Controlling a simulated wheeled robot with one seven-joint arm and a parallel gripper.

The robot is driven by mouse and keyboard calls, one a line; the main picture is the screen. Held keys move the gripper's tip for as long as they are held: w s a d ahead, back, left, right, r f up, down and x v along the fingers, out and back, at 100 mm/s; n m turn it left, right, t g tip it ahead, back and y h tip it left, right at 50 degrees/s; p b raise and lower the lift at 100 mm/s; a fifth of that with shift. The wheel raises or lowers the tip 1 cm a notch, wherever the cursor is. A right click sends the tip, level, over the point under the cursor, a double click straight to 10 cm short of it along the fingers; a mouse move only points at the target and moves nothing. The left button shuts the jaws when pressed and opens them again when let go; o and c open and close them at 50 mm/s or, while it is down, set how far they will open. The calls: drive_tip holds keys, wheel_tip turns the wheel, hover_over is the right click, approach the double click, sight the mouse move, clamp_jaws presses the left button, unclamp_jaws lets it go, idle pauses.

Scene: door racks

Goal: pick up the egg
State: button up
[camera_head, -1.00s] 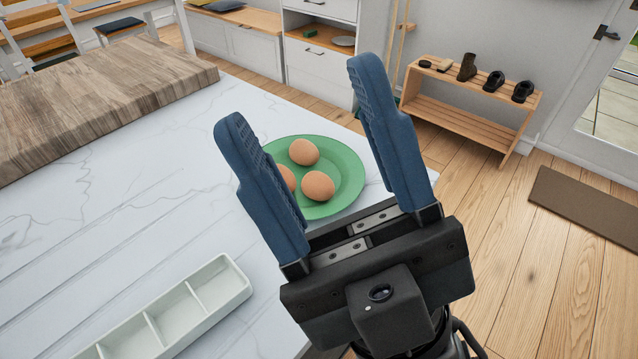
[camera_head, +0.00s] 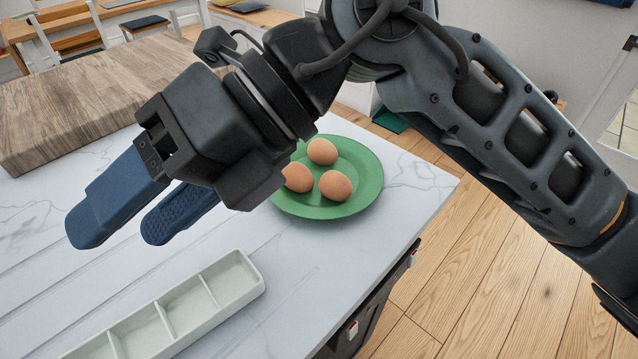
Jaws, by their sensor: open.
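Three brown eggs lie together on a green plate (camera_head: 362,190): one at the back (camera_head: 322,151), one at the front right (camera_head: 336,185) and one at the left (camera_head: 298,177). The left egg's edge is close to my gripper's body in the picture. My gripper (camera_head: 112,236) is open and empty. Its two blue fingers point to the lower left, over the white counter, left of the plate and away from the eggs. My wrist covers part of the plate's left side.
A white divided tray (camera_head: 222,282) with several compartments lies on the marble counter (camera_head: 300,262) at the front. A thick wooden board (camera_head: 75,108) lies at the back left. The counter's right edge is just beyond the plate, with wooden floor past it.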

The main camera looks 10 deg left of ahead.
drive_tip(key=w+d+f+t+h, duration=0.5)
drive_tip(key=w+d, duration=0.1)
drive_tip(key=w, duration=0.3)
drive_tip(key=m+t+h, duration=0.2)
drive_tip(key=t+h, duration=0.1)
drive_tip(key=h, duration=0.1)
hover_over(338, 177)
drive_tip(key=s, duration=0.1)
drive_tip(key=shift+d, duration=0.35)
drive_tip(key=shift+w+a+f+p, duration=0.1)
drive_tip(key=shift+w+f+p, duration=0.05)
drive_tip(key=shift+f, duration=1.1)
drive_tip(key=shift+w+a+f+p, duration=0.1)
drive_tip(key=shift+w+a+f, duration=0.05)
drive_tip(key=shift+f, duration=1.15)
drive_tip(key=shift+w+a+f+p, duration=0.1)
drive_tip(key=shift+w+f+p, duration=0.05)
drive_tip(key=shift+f, duration=1.1)
drive_tip(key=c, duration=0.4)
